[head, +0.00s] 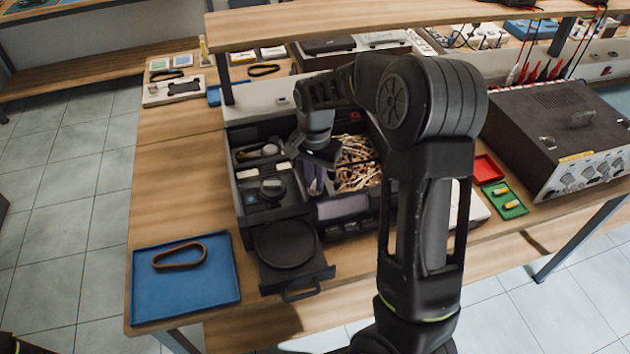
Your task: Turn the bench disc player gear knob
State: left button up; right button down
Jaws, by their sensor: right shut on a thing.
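The disc player (330,228) is an open dark case on the wooden bench, with its inner mechanism and wiring exposed. Its disc tray (287,247) is pulled out toward the front and holds a dark round disc. My right gripper (315,184) points down inside the case, right of a dark round part (271,188). It is shut on a small part there, which looks like the gear knob; the fingers and hand hide most of it. My left gripper is not in view.
A blue tray (150,306) with a brown belt loop (180,255) lies at front left. A dark bench instrument (540,120), a red tray (487,168) and a green tray (505,208) are at right. A shelf (370,22) overhangs the back.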

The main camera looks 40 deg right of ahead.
jog(key=n+b, duration=0.1)
jog(key=n, duration=0.5)
jog(key=n+b, duration=0.1)
jog(key=n, duration=0.5)
jog(key=shift+n, duration=0.3)
jog(key=n, duration=0.6)
jog(key=shift+b, duration=0.35)
jog(key=n, duration=0.4)
jog(key=shift+n, duration=1.8)
jog(key=c, duration=1.4)
grip_release()
jog(key=shift+c, duration=0.2)
jog(key=shift+r, duration=0.1)
